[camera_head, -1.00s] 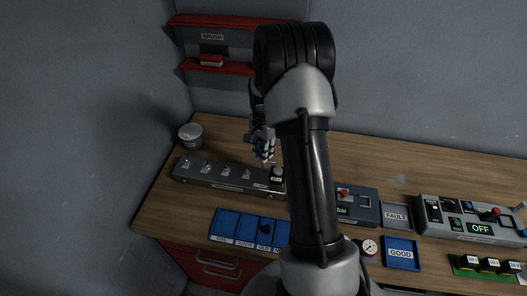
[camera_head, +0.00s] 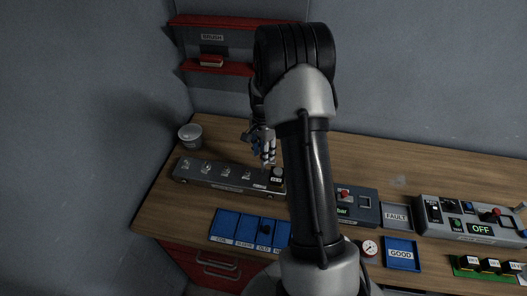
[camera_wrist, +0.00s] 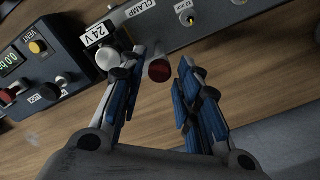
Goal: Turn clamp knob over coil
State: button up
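In the wrist view a dark coil (camera_wrist: 98,32) with a white "24 V" label sits at the end of a grey bar. A pale round knob (camera_wrist: 107,58) shows by the coil, partly behind the left finger. A dark red round cap (camera_wrist: 160,70) lies between the fingers in the picture; I cannot tell which is the clamp knob. A "CLAMP" label (camera_wrist: 138,8) is on the bar. My gripper (camera_wrist: 160,66) is open, its blue-padded fingers apart, with no visible grip. In the head view my gripper (camera_head: 266,158) hangs just above-left of the coil (camera_head: 277,181).
The grey bar (camera_head: 222,180) carries several small metal posts. A grey pressure box (camera_head: 365,211) stands to the right, beyond my arm. Blue bins (camera_head: 225,225) lie in front, and a metal can (camera_head: 190,134) stands behind left. Bare wood (camera_head: 225,140) lies behind the bar.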

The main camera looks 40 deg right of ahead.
jog(key=shift+o, duration=0.7)
notch_tip(320, 180, up, 12)
dwell(0.4)
